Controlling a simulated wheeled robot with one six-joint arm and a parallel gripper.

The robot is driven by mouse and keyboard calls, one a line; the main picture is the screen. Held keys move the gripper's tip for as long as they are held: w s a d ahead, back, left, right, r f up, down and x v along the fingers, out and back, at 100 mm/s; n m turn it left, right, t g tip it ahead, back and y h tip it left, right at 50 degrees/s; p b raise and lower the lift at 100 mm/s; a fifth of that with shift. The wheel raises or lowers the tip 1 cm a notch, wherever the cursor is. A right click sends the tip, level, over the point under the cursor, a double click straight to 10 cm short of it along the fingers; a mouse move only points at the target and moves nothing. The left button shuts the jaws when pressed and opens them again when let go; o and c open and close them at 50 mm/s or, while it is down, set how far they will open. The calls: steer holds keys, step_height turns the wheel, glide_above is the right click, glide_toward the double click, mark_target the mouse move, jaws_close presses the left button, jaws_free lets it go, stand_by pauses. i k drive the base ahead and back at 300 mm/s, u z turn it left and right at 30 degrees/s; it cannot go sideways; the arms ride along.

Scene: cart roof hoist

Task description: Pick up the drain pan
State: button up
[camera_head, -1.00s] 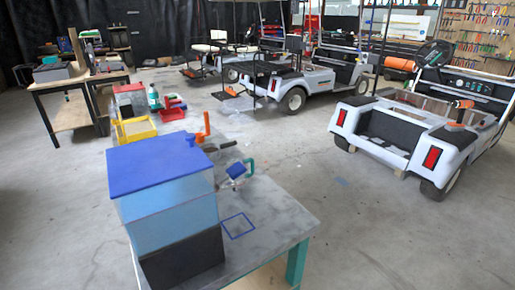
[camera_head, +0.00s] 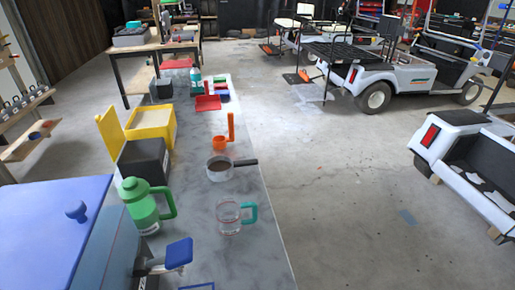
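No thing in view is plainly marked as the drain pan. A small round grey pan (camera_head: 219,169) with dark contents and a dark handle pointing right sits on the grey bench (camera_head: 245,262). A shallow red tray (camera_head: 208,103) lies farther back on the same bench. I cannot tell which of them is the drain pan. Both stand apart from my arm, and my gripper is not in view.
A blue-lidded box (camera_head: 50,220) with a blue paddle (camera_head: 178,252) fills the near left. A green jug (camera_head: 145,207), clear mug (camera_head: 229,217), orange holder (camera_head: 219,143) and yellow bin (camera_head: 152,123) crowd the bench. Open floor lies right, before a white cart (camera_head: 465,150).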

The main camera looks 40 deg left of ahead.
mark_target(220, 168)
steer(key=i, duration=3.3)
steer(key=u, duration=4.2)
steer(key=i, duration=0.5)
